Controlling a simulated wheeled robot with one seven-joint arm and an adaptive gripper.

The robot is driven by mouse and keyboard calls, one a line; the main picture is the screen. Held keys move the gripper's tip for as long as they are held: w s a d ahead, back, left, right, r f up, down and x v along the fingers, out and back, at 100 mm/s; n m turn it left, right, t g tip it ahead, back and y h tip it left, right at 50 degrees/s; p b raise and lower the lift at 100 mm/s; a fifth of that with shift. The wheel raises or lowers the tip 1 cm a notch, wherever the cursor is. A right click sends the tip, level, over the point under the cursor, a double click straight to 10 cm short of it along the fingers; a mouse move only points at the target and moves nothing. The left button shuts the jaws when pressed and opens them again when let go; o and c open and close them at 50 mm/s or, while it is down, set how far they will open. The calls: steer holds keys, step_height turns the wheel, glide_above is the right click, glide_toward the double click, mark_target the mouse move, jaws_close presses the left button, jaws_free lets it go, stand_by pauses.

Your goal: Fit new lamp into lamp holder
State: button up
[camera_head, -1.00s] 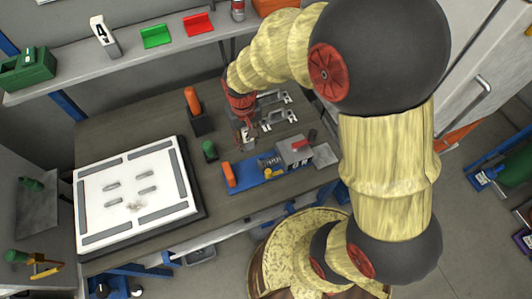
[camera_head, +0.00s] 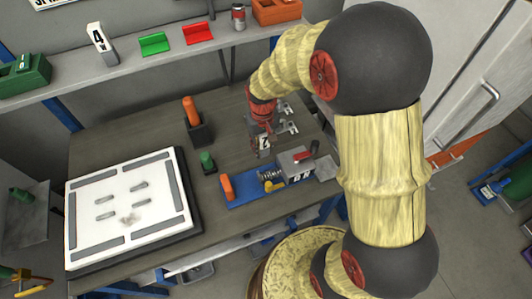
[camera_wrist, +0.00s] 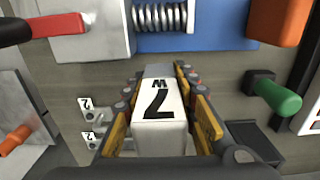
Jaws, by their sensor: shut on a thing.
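My gripper (camera_head: 262,128) is shut on a white block-shaped lamp (camera_head: 262,144) with a black digit and a W on its face. In the wrist view the yellow finger pads of my gripper (camera_wrist: 159,95) press on both sides of the lamp (camera_wrist: 160,130). A blue-based fixture (camera_head: 240,197), which looks like the lamp holder, lies just in front of it on the bench. The fixture carries a coil spring (camera_wrist: 160,17), a grey block with a red lever (camera_wrist: 68,27) and an orange end (camera_wrist: 275,20). The lamp is apart from the fixture; its lower end is hidden.
A green-handled tool (camera_head: 207,161) and an orange-handled one in a dark holder (camera_head: 198,130) stand to the left. A white board (camera_head: 125,220) covers the bench's left. A shelf (camera_head: 120,70) runs behind.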

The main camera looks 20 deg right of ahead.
mark_target(266, 151)
steer(key=shift+w+d+f+b, duration=0.2)
steer(key=shift+w+d+f, duration=0.2)
steer(key=shift+f, duration=0.25)
steer(key=shift+w+d+f+b, duration=0.15)
steer(key=shift+w+d+f, duration=0.2)
steer(key=shift+f, duration=0.25)
steer(key=shift+w+d+f+b, duration=0.15)
steer(key=shift+f+b, duration=0.6)
steer(key=shift+f, duration=0.95)
steer(key=shift+f, duration=0.2)
steer(key=o, duration=1.2)
steer(key=shift+c, duration=0.2)
